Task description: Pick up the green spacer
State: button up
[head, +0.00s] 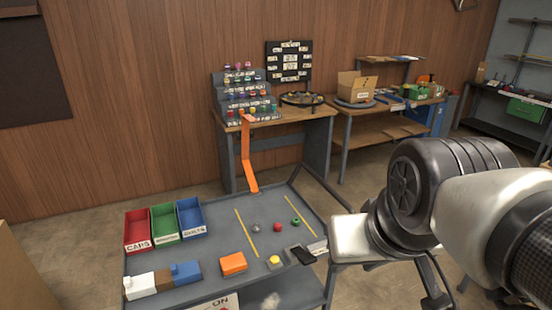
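The green spacer (295,222) looks like a small green ring-shaped piece. It lies on the grey bench top (215,258), near its right side and close to a yellow line. A small red piece (277,228) and a small grey piece (256,228) lie to its left. My gripper (385,288) is at the lower right, hanging beside the bench's right edge. Its fingers look spread apart, with nothing seen between them. It is well apart from the spacer, and its lower end is partly cut off.
Red, green and blue bins (164,237) stand at the bench's back left. White, brown, blue and orange blocks (232,264) lie along the front. A yellow button (274,260) and a dark device (302,256) sit at the front right. An orange strip (247,160) rises behind.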

aim_at(296, 222)
jog(key=i+l+u, duration=0.2)
jog(key=l, duration=0.2)
jog(key=k, duration=0.6)
jog(key=i+l+u, duration=0.25)
jog(key=i+l, duration=0.25)
jog(key=i, duration=0.2)
jog(key=i+l+u, duration=0.25)
jog(key=i+l, duration=0.35)
jog(key=i, duration=0.1)
